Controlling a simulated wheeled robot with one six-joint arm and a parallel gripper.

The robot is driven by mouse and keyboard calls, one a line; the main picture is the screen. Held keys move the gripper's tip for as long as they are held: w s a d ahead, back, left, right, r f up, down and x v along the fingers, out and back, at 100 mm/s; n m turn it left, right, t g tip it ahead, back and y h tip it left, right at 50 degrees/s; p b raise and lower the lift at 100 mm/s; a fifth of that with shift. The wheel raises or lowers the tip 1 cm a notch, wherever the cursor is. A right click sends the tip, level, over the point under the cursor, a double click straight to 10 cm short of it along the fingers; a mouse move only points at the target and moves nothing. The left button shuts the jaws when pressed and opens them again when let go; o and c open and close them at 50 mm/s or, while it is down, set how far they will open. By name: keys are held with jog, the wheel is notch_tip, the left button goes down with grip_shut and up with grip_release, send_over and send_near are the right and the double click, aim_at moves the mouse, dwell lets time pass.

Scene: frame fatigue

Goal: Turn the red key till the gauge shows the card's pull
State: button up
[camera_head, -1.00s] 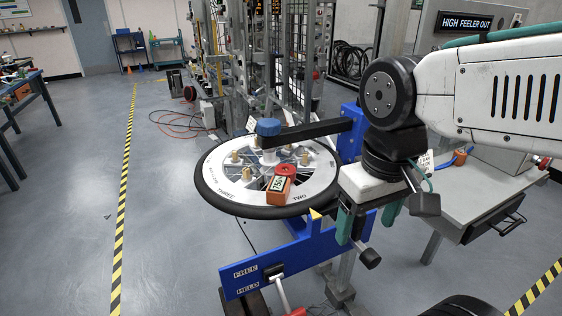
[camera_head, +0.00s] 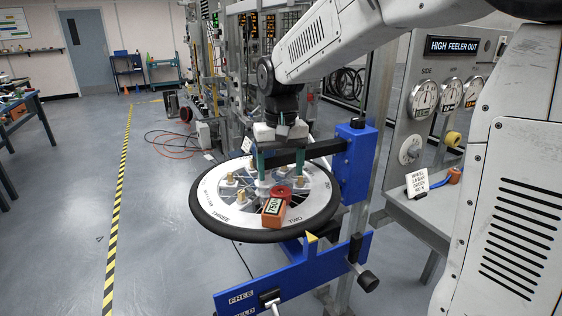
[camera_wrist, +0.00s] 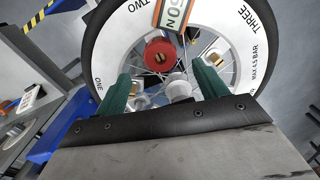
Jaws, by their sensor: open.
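The red key (camera_head: 281,191) is a round red knob with a brass slotted centre, low on the white wheel (camera_head: 232,203). It also shows in the wrist view (camera_wrist: 152,48), above and between my fingertips. An orange box gauge (camera_head: 272,213) lies against the key; its display seems to read 750N and is upside down in the wrist view. My gripper (camera_head: 281,172) is open and empty, its green fingers pointing down over the wheel, apart from the key. The white card (camera_head: 417,183) stands on the bench at right; its small print is not clearly legible.
Brass posts (camera_head: 230,178) stand around the wheel. A dark bar runs over it to a blue post (camera_head: 354,165). A blue beam (camera_head: 248,292) with a lever labelled FREE is in front. A panel with dials (camera_head: 424,98) and a HIGH FEELER OUT sign stands right.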

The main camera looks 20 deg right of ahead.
aim_at(280, 193)
notch_tip(280, 193, down, 6)
jog(key=shift+f, duration=0.1)
dwell(0.4)
jog(key=c, duration=1.1)
jog(key=shift+o, duration=0.2)
jog(key=m, duration=1.5)
jog(key=shift+m, duration=0.3)
